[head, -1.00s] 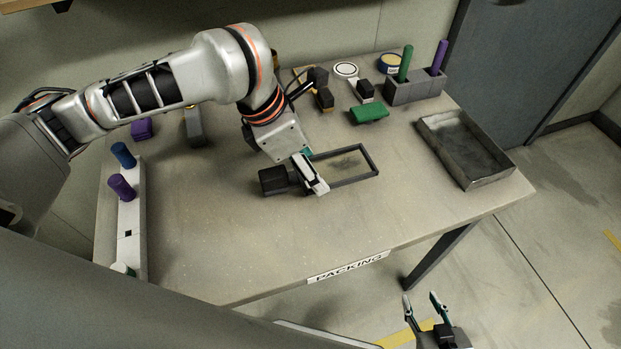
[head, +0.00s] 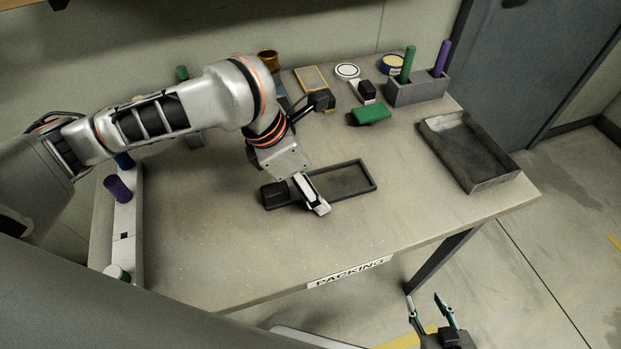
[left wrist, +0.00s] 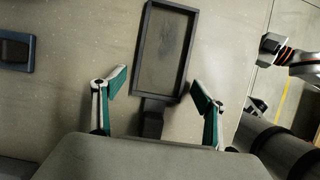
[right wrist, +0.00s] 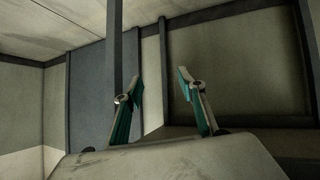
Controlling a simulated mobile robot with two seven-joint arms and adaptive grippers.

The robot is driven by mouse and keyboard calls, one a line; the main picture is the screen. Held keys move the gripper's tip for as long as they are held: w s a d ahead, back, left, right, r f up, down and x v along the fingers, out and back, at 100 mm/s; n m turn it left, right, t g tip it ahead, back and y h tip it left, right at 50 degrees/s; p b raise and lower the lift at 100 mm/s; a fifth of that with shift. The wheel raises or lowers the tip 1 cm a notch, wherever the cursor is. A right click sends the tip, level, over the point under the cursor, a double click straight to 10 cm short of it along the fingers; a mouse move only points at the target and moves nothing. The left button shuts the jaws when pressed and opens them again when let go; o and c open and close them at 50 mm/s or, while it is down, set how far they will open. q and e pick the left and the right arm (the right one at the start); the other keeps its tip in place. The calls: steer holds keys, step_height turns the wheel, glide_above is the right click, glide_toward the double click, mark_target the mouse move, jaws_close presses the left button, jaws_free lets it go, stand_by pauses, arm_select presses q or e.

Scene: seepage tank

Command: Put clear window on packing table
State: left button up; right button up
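The clear window, a see-through pane in a dark rectangular frame (head: 375,178) with a dark block handle (head: 273,193), lies flat on the packing table (head: 220,245). The frame (left wrist: 186,60) and handle (left wrist: 153,123) also show in the left wrist view. My left gripper (head: 312,195) is over the handle end of the window. Its fingers (left wrist: 158,88) are spread wide on either side of it, apart from it. My right gripper (head: 428,302) is open and empty, beyond the table's front edge. The right wrist view (right wrist: 161,82) shows nothing between its fingers.
A grey tray (head: 490,181) stands at the table's right end. A grey holder (head: 418,93) with green and purple pegs, a green block (head: 370,115) and small round tins are at the back. A white rack (head: 126,225) with pegs is at the left. The front middle is clear.

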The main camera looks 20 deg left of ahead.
arm_select(q)
steer(key=shift+r, duration=0.1)
steer(key=shift+r, duration=0.3)
steer(key=p+v, duration=0.3)
steer(key=v, duration=0.8)
steer(key=shift+r, duration=0.25)
steer(key=shift+s, duration=0.1)
steer(key=shift+s, duration=0.1)
